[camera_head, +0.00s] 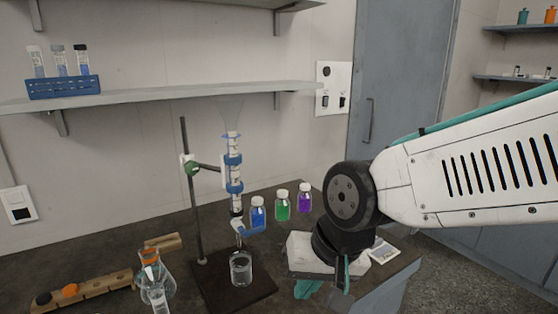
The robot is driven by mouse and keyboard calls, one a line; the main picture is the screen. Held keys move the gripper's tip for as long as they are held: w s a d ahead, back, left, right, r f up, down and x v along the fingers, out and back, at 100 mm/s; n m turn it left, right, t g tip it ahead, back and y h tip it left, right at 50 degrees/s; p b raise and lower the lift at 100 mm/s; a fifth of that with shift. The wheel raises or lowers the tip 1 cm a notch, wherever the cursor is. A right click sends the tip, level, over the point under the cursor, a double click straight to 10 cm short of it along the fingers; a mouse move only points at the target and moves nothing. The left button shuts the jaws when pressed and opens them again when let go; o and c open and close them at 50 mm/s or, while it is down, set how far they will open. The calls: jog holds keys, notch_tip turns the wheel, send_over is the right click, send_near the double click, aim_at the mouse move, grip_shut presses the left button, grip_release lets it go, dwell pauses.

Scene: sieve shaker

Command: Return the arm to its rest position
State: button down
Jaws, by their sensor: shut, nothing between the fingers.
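My arm comes in from the right edge as a white vented link, bends at a black round joint and ends low over the bench. My gripper (308,288), with teal parts, shows below the white wrist near the bench's front right. It is shut and empty. Its fingertips are small and partly hidden, and nothing is seen held in it. The wrist covers part of the bench behind it.
A stand (192,200) with a glass column (235,180) is left of my wrist, above a beaker (241,268). Blue (258,213), green (282,206) and purple (305,198) bottles stand close behind. A flask (152,275) is at left. A shelf (180,92) crosses the wall. Right floor looks clear.

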jog(key=s+d+r+h, duration=0.1)
jog(key=s+d, duration=0.2)
jog(key=d, duration=0.4)
jog(key=s+d+r+m+g+h, duration=0.1)
jog(key=s+d, duration=0.3)
jog(key=d, duration=0.4)
jog(key=s+d+r+h, duration=0.1)
jog(key=s+d, duration=0.2)
jog(key=d, duration=0.4)
jog(key=shift+s+d+r, duration=0.15)
jog(key=shift+s+r, duration=0.15)
